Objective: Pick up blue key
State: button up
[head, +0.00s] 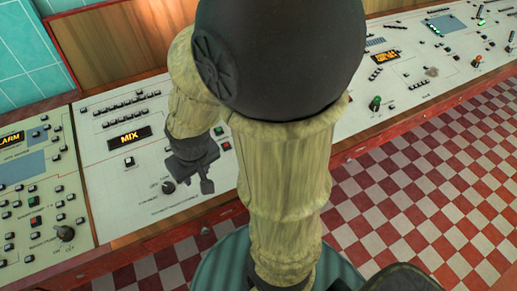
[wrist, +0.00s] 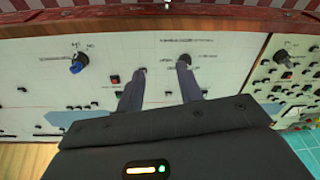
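A small blue piece (wrist: 76,67), which looks like the blue key, sits at a dark round knob or switch on the white control panel, at the left of the wrist view. Its exact shape is too small to tell. I cannot see it in the head view, where my arm covers part of the panel. My gripper (wrist: 163,70) is open, with nothing visible between its two dark fingers. It points at the panel, well to the right of the blue piece in the wrist view. In the head view my gripper (head: 190,186) is over the panel section marked MIX.
A dark rotary knob (wrist: 184,60) shows at the right fingertip. Another knob (head: 65,232) is on the left panel section. Several small buttons cover the panel (head: 110,185). A red edge borders it, with open checkered floor (head: 420,200) in front. A green-topped lever (head: 375,103) stands farther right.

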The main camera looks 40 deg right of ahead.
jog(key=w+d+f+m+g+h+b, duration=0.2)
jog(key=d+f+m+h+b, duration=0.1)
jog(key=f+m, duration=0.1)
jog(key=w+d+f+m+g+h+b, duration=0.2)
jog(key=d+f+m+h+b, duration=0.1)
jog(key=d+f+m, duration=0.1)
jog(key=w+d+f+m+g+h+b, duration=0.2)
jog(key=w+d+f+m, duration=0.1)
jog(key=f+m, duration=0.3)
jog(key=shift+d+f+m+h+b, duration=0.1)
jog(key=shift+d+m+h+b, duration=0.3)
jog(key=shift+m, duration=0.5)
jog(key=w+r+m+h+b, duration=0.1)
jog(key=w+r+m+h, duration=0.3)
jog(key=m, duration=0.1)
jog(key=shift+w+a+r+b, duration=0.15)
jog(key=shift+b, duration=0.25)
jog(key=x, duration=1.2)
jog(key=shift+p, duration=0.3)
